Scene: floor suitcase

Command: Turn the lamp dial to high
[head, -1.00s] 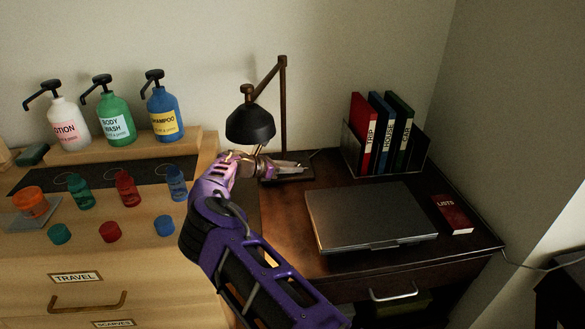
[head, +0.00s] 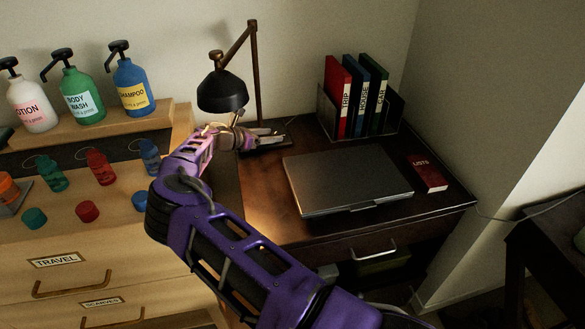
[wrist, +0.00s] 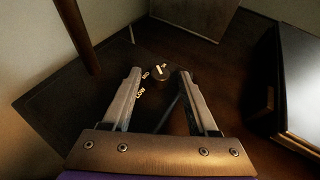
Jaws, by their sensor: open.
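The desk lamp (head: 222,93) has a dark shade on a jointed brown arm and stands at the back left of the dark desk. My gripper (head: 272,136) reaches in under the shade at the base. In the wrist view my gripper (wrist: 159,76) is open, its two fingers pointing toward the dial, which shows between the fingertips. I cannot tell whether they touch it.
A closed laptop (head: 345,180) and a red book (head: 426,173) lie to the right. A binder holder (head: 327,108) stands at the back. A wooden dresser (head: 70,285) with pump bottles and small bottles is at left. The lamp post (wrist: 75,35) rises left of my fingers.

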